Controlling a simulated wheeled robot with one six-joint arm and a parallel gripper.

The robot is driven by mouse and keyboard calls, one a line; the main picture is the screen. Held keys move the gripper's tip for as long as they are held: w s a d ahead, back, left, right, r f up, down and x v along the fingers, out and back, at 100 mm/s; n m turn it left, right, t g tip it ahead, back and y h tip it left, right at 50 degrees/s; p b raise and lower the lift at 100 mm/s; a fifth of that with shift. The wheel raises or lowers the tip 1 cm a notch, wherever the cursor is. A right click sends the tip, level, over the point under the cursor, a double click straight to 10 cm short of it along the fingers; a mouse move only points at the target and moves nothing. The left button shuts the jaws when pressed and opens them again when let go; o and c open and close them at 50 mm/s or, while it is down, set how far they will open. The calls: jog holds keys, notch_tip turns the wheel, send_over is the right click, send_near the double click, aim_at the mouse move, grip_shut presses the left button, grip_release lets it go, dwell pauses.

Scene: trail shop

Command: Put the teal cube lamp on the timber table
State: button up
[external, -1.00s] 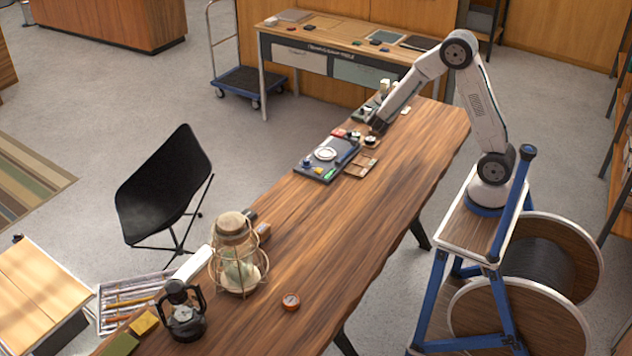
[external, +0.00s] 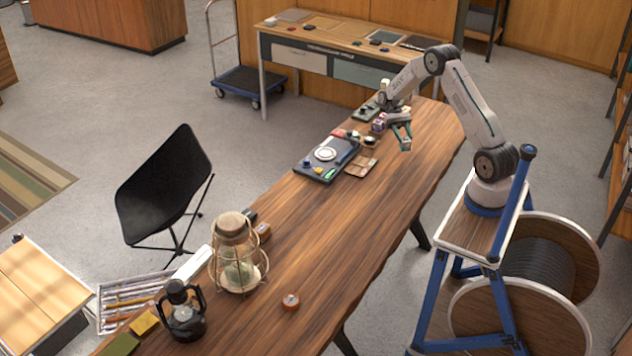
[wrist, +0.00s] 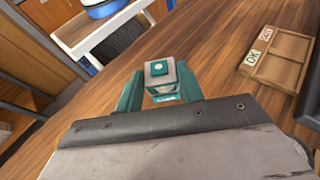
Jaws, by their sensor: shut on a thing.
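The table's wood grain (wrist: 225,50) shows around the fingers in the wrist view. I cannot tell whether the lamp touches the table.
A dark tray (external: 318,173) of small items and a sectioned wooden box (external: 361,166) lie left of my gripper. The table's right middle is clear.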

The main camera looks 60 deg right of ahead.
jog(key=w+d+r+m+t, duration=0.4)
jog(key=w+m+t, duration=0.2)
jog(key=m+t, duration=0.4)
jog(key=w+d+r+m+t, duration=0.3)
jog(key=w+d+m+t, duration=0.15)
jog(key=m+t, duration=0.55)
jog(key=w+d+r+m+t+h, duration=0.1)
jog(key=d+r+m+t+h, duration=0.15)
jog(key=d+h, duration=0.35)
jog(key=w+d+r+m+t+h, duration=0.1)
jog(key=w+d+r+m+h, duration=0.1)
jog(key=d+r+m+h, duration=0.35)
jog(key=shift+n+y, duration=0.5)
jog(key=shift+y, duration=0.35)
jog(key=shift+s+d+f, duration=0.1)
jog(key=shift+d+f, duration=0.25)
jog(key=shift+f, duration=2.4)
jog(key=shift+w+d+f, duration=0.1)
jog(key=shift+d+f, duration=0.3)
jog(key=shift+f, duration=2.4)
jog(key=shift+s+d+f, duration=0.1)
jog(key=shift+d+f, duration=0.25)
jog(key=shift+f, duration=2.4)
jog(key=shift+f, duration=0.2)
jog(key=o, duration=1.2)
jog(key=shift+c, duration=0.2)
